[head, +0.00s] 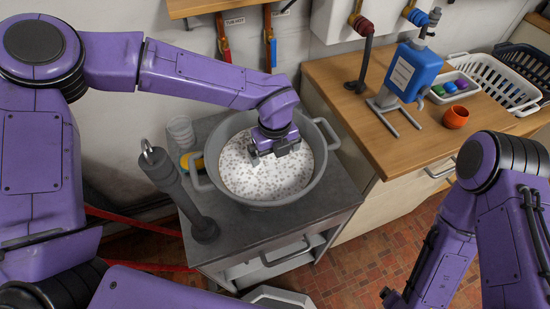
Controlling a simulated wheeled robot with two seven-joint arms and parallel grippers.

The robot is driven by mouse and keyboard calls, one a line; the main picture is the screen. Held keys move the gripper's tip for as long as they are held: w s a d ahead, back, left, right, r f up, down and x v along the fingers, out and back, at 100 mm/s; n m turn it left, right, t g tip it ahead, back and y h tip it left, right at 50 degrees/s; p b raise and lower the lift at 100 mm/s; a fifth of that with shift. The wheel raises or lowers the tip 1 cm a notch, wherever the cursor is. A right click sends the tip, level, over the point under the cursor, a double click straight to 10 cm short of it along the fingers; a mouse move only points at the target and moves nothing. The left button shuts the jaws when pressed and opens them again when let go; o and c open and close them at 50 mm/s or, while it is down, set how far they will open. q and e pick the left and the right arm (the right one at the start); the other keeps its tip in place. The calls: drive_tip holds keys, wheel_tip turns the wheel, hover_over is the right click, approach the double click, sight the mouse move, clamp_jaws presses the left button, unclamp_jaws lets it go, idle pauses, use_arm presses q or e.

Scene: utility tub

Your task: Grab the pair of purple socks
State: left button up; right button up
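A round grey tub (327,147) with two side handles stands on a dark grey bench and is filled with white, speckled suds. My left gripper (275,152) points down over the tub, at or just above the suds. Its dark fingers are small here, and I cannot tell whether they are open or shut. No purple socks are clearly visible; anything under the suds is hidden. A small purple bundle (461,84) lies beside green and blue ones in a white tray at the right, too small to identify.
A dark grey upright post (177,192) stands at the bench's front left. On the wooden counter (372,126) are a blue bottle (416,70) on a stand, an orange pot (455,117) and a white basket (492,82). The counter's front is clear.

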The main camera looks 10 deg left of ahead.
use_arm(q)
drive_tip(key=shift+s+f, duration=0.15)
drive_tip(key=shift+f, duration=0.3)
drive_tip(key=c, duration=0.7)
drive_tip(key=shift+c, duration=0.2)
drive_tip(key=shift+r, duration=0.15)
